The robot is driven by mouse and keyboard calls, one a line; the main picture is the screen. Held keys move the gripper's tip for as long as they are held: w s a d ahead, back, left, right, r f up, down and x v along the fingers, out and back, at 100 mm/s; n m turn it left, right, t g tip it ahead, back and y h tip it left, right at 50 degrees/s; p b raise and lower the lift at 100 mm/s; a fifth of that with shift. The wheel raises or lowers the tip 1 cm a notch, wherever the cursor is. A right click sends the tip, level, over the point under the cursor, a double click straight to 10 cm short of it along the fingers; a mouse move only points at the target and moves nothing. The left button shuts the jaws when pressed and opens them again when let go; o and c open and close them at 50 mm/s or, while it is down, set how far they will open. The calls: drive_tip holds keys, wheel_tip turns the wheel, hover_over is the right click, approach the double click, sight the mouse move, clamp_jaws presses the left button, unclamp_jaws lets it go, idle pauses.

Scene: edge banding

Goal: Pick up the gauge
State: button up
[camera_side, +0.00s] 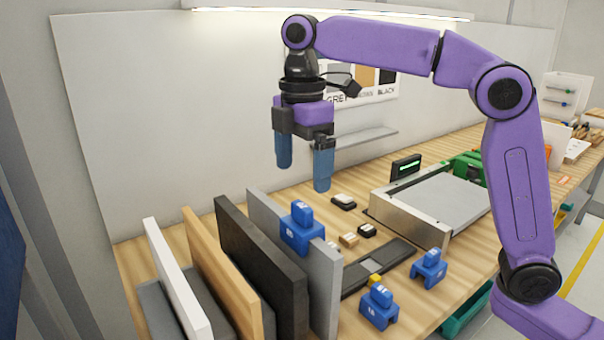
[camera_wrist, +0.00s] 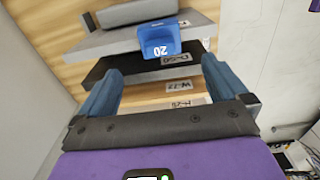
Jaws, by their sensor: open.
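Three blue block-shaped gauges show in the side view. One gauge (camera_side: 301,228) sits over the top edge of the grey board (camera_side: 322,290); the other two, a front gauge (camera_side: 378,307) and a right gauge (camera_side: 429,267), stand on the bench. My gripper (camera_side: 303,178) is open and empty, pointing down, above and apart from the gauge on the grey board. In the wrist view, the numbered gauge on the board (camera_wrist: 160,42) lies ahead, beyond my open fingers (camera_wrist: 160,70), roughly centred between them.
White, wood-coloured and black boards (camera_side: 262,265) stand upright in a row left of the grey one. A dark flat bar with a yellow piece (camera_side: 375,280), small labelled blocks (camera_side: 349,240) and a metal-framed machine (camera_side: 440,205) occupy the bench to the right.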

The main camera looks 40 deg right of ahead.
drive_tip(key=shift+c, duration=1.3)
